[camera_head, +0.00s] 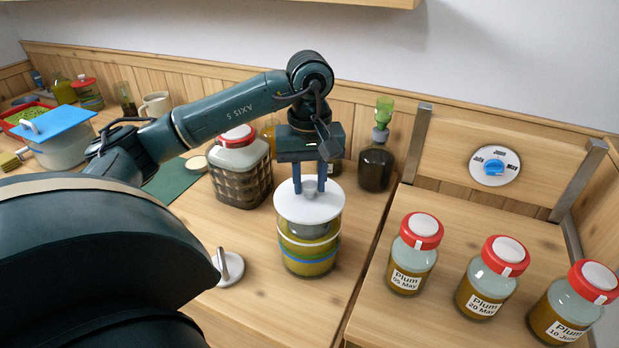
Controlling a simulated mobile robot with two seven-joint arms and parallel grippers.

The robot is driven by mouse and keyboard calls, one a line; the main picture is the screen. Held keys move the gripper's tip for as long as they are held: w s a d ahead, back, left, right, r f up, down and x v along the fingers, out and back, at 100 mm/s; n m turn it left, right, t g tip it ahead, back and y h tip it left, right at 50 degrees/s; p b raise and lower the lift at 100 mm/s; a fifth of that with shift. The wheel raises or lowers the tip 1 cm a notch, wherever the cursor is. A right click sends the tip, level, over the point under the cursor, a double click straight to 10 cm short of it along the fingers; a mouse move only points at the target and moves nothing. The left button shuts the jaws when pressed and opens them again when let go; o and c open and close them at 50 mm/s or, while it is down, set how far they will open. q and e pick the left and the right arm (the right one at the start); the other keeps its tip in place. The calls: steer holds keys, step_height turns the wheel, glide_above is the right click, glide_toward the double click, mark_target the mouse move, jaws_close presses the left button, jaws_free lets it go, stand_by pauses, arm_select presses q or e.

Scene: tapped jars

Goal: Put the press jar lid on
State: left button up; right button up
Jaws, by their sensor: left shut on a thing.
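The press jar (309,262) is a clear glass jar with yellow contents and a blue band, upright on the wooden counter. Its lid (290,209) is a white disc with a grey knob on top and a grey press part below. My left gripper (309,189) points down and is shut on the lid's knob. The lid is over the jar, with its press part at or inside the jar's mouth. I cannot tell whether the disc touches the rim. My right gripper is not in view.
A white disc with an upright handle (229,268) lies left of the jar. A large red-lidded jar (240,170) and a dark bottle (375,168) stand behind. Three red-lidded plum jars (410,262) stand on the right board. A dial (495,166) is behind them.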

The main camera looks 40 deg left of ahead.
arm_select(q)
steer(key=o, duration=1)
step_height(320, 180, up, 7)
steer(key=shift+f+p, duration=0.15)
steer(key=shift+p, duration=0.4)
step_height(320, 180, up, 6)
steer(key=p, duration=0.3)
steer(key=shift+r, duration=0.25)
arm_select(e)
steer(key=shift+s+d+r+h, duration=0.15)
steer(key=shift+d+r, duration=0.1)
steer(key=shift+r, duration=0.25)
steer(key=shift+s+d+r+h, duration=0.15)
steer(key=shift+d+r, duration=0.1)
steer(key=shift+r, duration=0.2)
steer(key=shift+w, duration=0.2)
